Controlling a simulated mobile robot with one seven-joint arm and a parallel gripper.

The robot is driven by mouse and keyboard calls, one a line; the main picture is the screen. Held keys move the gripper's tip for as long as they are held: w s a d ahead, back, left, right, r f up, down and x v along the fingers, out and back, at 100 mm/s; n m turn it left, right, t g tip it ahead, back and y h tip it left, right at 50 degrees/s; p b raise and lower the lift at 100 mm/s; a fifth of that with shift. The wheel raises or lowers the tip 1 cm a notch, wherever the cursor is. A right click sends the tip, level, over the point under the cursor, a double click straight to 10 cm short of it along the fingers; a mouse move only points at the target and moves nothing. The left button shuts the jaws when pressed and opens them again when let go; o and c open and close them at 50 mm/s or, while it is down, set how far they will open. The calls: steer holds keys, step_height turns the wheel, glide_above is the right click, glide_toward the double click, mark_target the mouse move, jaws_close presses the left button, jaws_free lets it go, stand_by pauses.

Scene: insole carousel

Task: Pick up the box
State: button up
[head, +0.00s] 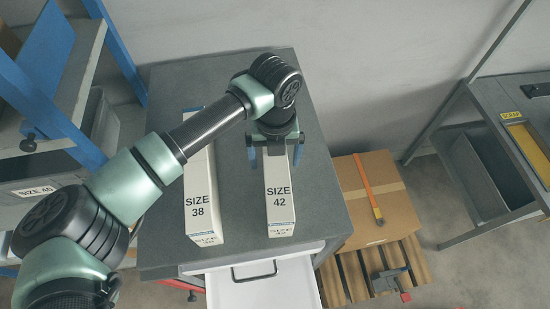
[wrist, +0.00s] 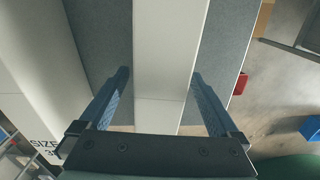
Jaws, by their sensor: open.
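A long white box labelled SIZE 42 (head: 280,212) lies on the grey-topped cabinet. My gripper (head: 275,158) is over its far part, with one blue finger on each side. In the wrist view my gripper (wrist: 161,80) is open, and the pale top of the SIZE 42 box (wrist: 166,55) runs between the spread fingers. Gaps show on both sides, so they look apart from it. A similar white box labelled SIZE 38 (head: 203,205) lies to the left on the same top. The far end of the SIZE 42 box is hidden by my gripper.
The grey cabinet top (head: 240,215) is bare between the boxes. A white drawer (head: 265,290) stands open at its front. A cardboard box (head: 375,200) sits on a pallet (head: 350,275) at right. Shelving with blue posts (head: 120,50) is at left, a grey workbench (head: 490,100) far right.

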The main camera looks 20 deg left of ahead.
jaws_close()
stand_by(0.5)
